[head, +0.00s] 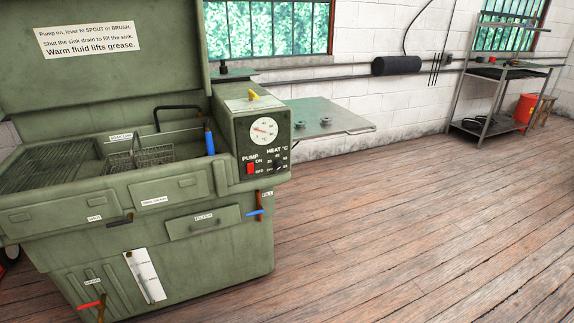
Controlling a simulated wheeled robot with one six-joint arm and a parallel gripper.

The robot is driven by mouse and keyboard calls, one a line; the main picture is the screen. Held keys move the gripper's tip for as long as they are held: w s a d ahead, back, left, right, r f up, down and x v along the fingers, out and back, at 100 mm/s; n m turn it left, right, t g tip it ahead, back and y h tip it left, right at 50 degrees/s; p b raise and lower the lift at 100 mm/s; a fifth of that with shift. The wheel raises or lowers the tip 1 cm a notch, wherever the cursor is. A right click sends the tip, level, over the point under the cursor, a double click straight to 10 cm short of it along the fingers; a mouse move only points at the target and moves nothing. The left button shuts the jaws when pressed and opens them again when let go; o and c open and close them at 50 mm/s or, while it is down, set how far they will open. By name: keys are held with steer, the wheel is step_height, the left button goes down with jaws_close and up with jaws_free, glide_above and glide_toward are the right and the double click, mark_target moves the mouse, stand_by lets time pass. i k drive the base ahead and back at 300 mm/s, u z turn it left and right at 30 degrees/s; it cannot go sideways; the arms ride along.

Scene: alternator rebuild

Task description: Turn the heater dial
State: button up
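The heater dial (278,166) is a small dark knob on the control box (245,118) at the right end of a green parts washer (190,245). It sits under the "HEAT °C" label, with small numbers around it that are too small to read surely. Left of it is a red pump switch (250,169) marked ON and OFF. Above both is a round white gauge (264,131). The knob's setting is too small to tell. My gripper is not in view.
The washer's raised lid (100,80) stands at left, with a wire basket (135,155) in the sink. A lever with a blue handle (255,212) sticks out below the control box. A side shelf (345,120) juts out behind. The wooden floor (400,230) at right is clear.

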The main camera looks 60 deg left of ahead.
mark_target(278, 164)
steer(key=u, duration=0.45)
steer(key=i, duration=0.75)
steer(key=u, duration=1.3)
steer(key=i, duration=0.45)
steer(key=u, duration=0.4)
